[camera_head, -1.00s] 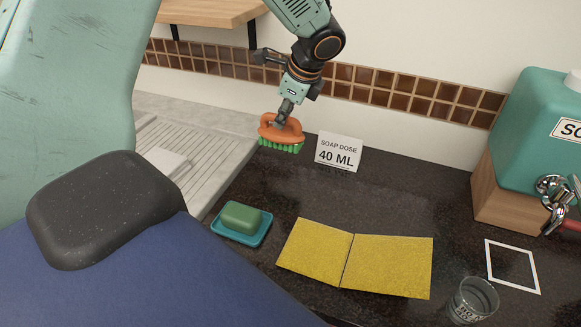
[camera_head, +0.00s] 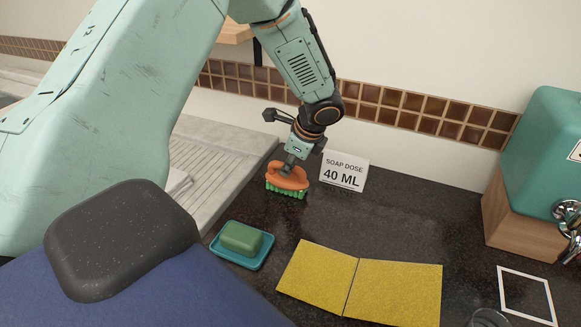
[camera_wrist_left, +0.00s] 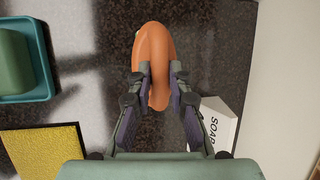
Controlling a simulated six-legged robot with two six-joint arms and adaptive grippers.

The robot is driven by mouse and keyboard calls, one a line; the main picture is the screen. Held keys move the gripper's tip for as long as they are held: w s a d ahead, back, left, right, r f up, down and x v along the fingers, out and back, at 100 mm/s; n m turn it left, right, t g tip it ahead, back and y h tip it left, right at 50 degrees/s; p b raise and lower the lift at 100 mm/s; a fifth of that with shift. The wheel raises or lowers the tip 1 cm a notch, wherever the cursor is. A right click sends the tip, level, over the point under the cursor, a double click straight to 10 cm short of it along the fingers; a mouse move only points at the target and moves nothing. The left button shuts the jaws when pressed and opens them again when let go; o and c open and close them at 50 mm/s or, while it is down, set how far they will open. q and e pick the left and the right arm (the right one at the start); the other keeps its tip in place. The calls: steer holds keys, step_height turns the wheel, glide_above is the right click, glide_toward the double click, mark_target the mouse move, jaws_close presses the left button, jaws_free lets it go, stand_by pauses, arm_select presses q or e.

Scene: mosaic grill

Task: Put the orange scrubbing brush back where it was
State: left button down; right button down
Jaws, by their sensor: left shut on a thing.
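The orange scrubbing brush (camera_head: 287,176) has an orange handle and green bristles pointing down. My left gripper (camera_head: 287,168) is shut on its handle, at the back of the dark counter, left of the soap dose card. In the left wrist view the orange handle (camera_wrist_left: 154,55) sits between the two fingers of the gripper (camera_wrist_left: 159,85). The bristles are at or just above the counter; I cannot tell if they touch it. My right gripper is not in view.
The white "SOAP DOSE 40 ML" card (camera_head: 344,171) stands close right of the brush. Green soap (camera_head: 241,239) lies in a teal dish (camera_head: 255,264) in front. Yellow cloths (camera_head: 395,291), a white square outline (camera_head: 526,294) and a teal dispenser (camera_head: 535,150) are further right. A ribbed drainboard (camera_head: 215,160) is left.

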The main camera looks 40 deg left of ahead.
arm_select(q)
steer(key=shift+a+f, duration=0.1)
steer(key=shift+f, duration=0.25)
steer(key=shift+d+r, duration=0.2)
steer(key=shift+d, duration=0.35)
steer(key=shift+w+f, duration=0.1)
steer(key=shift+f, duration=0.05)
steer(key=c, duration=1.6)
jaws_free()
steer(key=shift+a+f, duration=0.1)
steer(key=shift+a, duration=0.05)
steer(key=shift+c, duration=0.2)
steer(key=shift+o, duration=1.4)
steer(key=shift+a+f, duration=0.1)
steer(key=shift+a, duration=0.2)
steer(key=shift+o, duration=0.5)
steer(key=shift+d, duration=0.1)
steer(key=shift+d+r, duration=0.2)
steer(key=shift+d, duration=0.1)
steer(key=shift+a+r, duration=0.1)
steer(key=shift+r, duration=0.45)
steer(key=p+v, duration=0.1)
steer(key=v, duration=1)
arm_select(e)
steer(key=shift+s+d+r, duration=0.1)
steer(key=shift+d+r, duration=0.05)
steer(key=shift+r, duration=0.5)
